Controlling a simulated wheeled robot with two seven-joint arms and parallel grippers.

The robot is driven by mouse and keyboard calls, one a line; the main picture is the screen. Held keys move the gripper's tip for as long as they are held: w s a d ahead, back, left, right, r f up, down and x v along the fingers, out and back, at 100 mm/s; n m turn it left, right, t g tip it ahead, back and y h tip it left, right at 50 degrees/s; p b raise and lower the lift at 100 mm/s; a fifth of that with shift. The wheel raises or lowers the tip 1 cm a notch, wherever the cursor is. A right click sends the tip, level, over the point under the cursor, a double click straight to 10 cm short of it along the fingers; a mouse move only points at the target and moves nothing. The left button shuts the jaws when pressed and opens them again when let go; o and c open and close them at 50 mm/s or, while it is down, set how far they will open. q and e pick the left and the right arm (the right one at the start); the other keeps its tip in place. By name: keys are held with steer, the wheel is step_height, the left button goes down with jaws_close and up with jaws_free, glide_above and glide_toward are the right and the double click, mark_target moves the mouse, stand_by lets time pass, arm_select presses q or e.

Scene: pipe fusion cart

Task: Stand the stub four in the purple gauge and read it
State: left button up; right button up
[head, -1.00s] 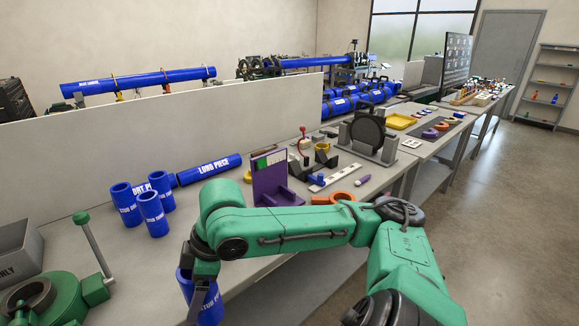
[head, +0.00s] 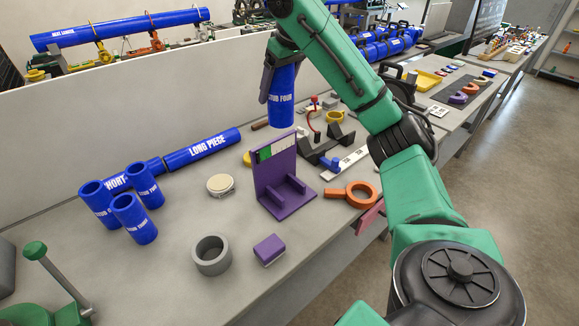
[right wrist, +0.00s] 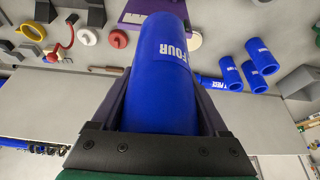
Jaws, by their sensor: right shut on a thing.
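The blue stub four (head: 281,97) is upright in my right gripper (head: 282,72), held above the bench and above the back of the purple gauge. In the right wrist view the stub (right wrist: 162,70) fills the space between the two fingers, its lettering partly showing. The purple gauge (head: 287,203) stands on the bench with an upright back plate, a green and white strip along its top, and low blocks on its base. Its base is empty. In the right wrist view only part of the gauge (right wrist: 142,12) shows behind the stub. My left gripper is not in view.
Three blue stubs (head: 129,216) stand at left near the lying long piece (head: 203,150). A grey ring (head: 211,255), a purple block (head: 269,249), a cream disc (head: 220,185) and an orange ring tool (head: 359,194) lie around the gauge. A low partition (head: 130,105) runs behind.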

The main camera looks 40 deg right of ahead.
mark_target(282, 109)
steer(key=shift+s+d+r+m, duration=0.2)
steer(key=shift+d+r+m, duration=0.15)
steer(key=shift+r, duration=0.25)
steer(key=shift+s+f+b, duration=0.1)
steer(key=shift+f+b, duration=0.45)
steer(key=shift+f, duration=0.2)
steer(key=f+b, duration=0.1)
steer(key=f, duration=0.4)
steer(key=shift+d+f+b, duration=0.2)
steer(key=shift+b, duration=0.15)
steer(key=f, duration=2.1)
steer(key=shift+w+p, duration=0.25)
steer(key=shift+p, duration=0.1)
steer(key=o, duration=1.5)
